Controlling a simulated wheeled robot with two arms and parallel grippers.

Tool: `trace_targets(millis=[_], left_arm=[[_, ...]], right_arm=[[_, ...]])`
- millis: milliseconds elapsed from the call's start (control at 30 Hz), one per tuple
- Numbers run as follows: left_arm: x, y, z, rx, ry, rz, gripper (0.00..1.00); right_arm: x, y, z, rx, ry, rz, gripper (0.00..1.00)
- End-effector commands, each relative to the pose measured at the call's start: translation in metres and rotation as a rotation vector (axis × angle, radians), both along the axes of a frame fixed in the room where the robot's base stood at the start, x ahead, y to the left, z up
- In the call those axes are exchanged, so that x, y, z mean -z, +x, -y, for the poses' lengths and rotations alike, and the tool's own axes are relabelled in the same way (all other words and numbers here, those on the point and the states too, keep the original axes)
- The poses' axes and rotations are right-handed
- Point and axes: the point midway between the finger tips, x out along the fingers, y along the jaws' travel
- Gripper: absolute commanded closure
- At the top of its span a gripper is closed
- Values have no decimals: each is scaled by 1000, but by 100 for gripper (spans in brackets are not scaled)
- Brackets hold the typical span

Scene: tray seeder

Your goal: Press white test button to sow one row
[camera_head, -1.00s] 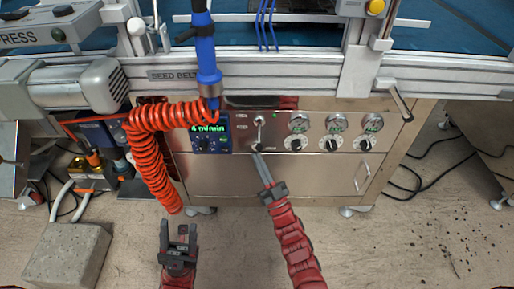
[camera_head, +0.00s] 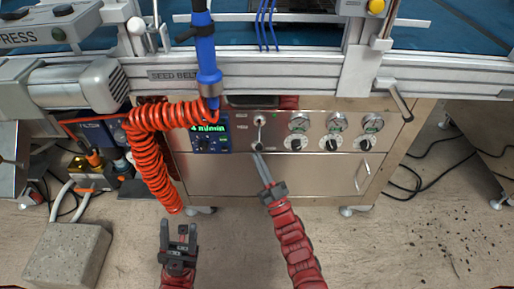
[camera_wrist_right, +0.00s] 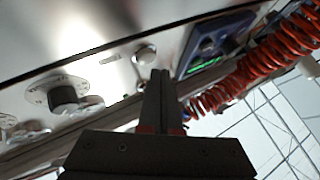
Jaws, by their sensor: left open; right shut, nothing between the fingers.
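The control panel (camera_head: 215,165) is the steel front below the seeder's rail. A small pale round part with a stem (camera_head: 260,121) sits on it between the display and the dials. I cannot tell for sure which part is the white test button; my right fingertips may cover it in the head view. My right gripper (camera_head: 257,150) is shut and empty, its tips just below that stem. In the right wrist view the tips (camera_wrist_right: 161,73) are beside a pale round knob (camera_wrist_right: 145,54); contact is unclear. My left gripper (camera_head: 179,229) is open and empty, low in front of the machine.
A blue display unit (camera_head: 210,133) reads "4 m/min". Several gauges and black knobs (camera_head: 333,144) are right of my right gripper. A coiled orange hose (camera_head: 153,160) hangs at the left from a blue fitting. A concrete block (camera_head: 66,255) stands on the floor.

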Motion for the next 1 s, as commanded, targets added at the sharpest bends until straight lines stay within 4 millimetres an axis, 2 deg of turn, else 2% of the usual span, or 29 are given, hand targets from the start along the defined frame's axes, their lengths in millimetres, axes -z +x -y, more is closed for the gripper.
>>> trace_targets(millis=[1000], left_arm=[[-1, 0, 0, 0, 0, 0, 50]], right_arm=[[1, 8, 0, 0, 0, -2, 100]])
